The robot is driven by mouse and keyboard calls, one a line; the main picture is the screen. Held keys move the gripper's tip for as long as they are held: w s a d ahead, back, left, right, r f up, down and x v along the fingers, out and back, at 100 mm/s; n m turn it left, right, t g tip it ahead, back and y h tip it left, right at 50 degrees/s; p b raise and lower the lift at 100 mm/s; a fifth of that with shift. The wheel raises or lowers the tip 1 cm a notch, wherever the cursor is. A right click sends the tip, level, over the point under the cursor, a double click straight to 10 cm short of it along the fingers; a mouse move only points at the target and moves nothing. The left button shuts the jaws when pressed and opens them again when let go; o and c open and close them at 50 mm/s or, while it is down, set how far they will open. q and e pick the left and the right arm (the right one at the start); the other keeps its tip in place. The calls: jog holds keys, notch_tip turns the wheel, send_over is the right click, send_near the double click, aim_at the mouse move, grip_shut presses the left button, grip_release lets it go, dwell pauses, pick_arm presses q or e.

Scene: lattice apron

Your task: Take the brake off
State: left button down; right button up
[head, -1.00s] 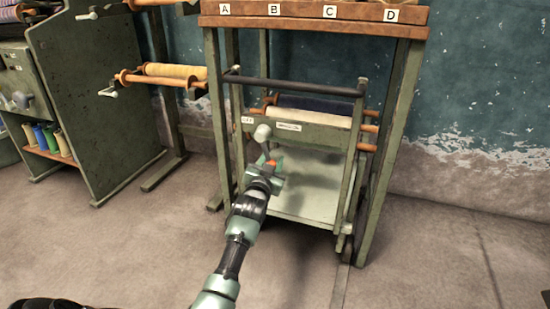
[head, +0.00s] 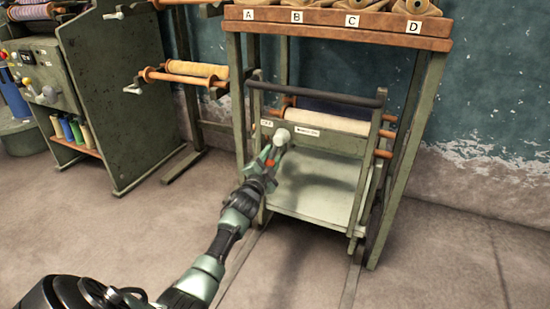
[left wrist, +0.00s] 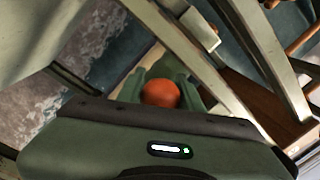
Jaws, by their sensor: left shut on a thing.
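A green wheeled frame (head: 318,144) with a black handle bar (head: 320,95) stands inside a taller green stand. Two small labels are on its crosspiece, and a pale round knob (head: 281,136) sticks out just below them. My left gripper (head: 268,162) is at the left part of this frame, just below the pale knob. In the left wrist view an orange ball knob (left wrist: 160,94) sits between the fingers of my left gripper (left wrist: 160,88), which is shut on it. The fingers hide the knob's sides and its stem. My right gripper is in neither view.
The stand's wooden top shelf (head: 330,27) bears letters A to D and several cones. A green cabinet (head: 115,85) with knobs and coloured spools is at left, beside an orange-yellow roller (head: 195,69). Floor in front is clear, with rails.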

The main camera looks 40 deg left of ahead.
pick_arm(q)
jog(key=shift+a, duration=0.1)
dwell(0.4)
jog(key=c, duration=0.9)
grip_release()
jog(key=shift+c, duration=0.2)
